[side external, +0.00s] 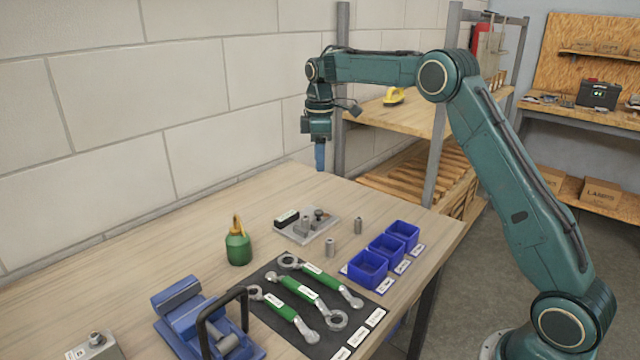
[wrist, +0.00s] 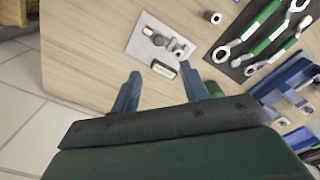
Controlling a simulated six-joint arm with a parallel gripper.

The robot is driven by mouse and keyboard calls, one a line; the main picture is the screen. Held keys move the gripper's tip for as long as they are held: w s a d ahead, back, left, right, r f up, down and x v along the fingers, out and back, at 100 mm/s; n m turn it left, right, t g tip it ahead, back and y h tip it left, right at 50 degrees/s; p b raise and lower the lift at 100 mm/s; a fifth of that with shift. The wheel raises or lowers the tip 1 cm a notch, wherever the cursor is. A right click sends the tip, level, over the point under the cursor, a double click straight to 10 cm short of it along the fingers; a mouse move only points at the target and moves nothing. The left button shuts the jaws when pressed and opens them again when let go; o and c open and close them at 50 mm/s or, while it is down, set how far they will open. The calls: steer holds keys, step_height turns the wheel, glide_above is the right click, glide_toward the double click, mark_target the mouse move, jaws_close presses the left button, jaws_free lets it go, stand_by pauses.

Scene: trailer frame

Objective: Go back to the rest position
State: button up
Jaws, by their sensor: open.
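My gripper (side external: 320,156) hangs pointing down above the far end of the wooden workbench (side external: 190,225), near the wall. In the wrist view my gripper (wrist: 165,88) shows two blue fingers spread apart with nothing between them. It is clear of all the objects on the bench. A grey plate with small parts (side external: 307,226) lies on the bench below and nearer the side camera; it also shows in the wrist view (wrist: 143,38), beyond the fingertips.
Several green-handled wrenches (side external: 297,289) lie on a black mat. Blue bins (side external: 367,270) stand at the bench's right edge. A wooden shelf rack (side external: 410,118) is close behind my arm.

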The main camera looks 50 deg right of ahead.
steer(key=s+a+r+m+t, duration=0.1)
steer(key=s+a+r+m, duration=0.1)
steer(key=s+a+r, duration=0.5)
steer(key=s+a+r+m+t, duration=0.15)
steer(key=s+r, duration=0.25)
steer(key=s, duration=0.6)
steer(key=s+a+f+m+t, duration=0.1)
steer(key=s+a+f+m, duration=0.1)
steer(key=s, duration=0.8)
steer(key=s+a+f+m+t, duration=0.2)
steer(key=s+f+m, duration=0.1)
steer(key=s, duration=0.8)
steer(key=shift+a+f, duration=0.2)
steer(key=shift+f, duration=0.1)
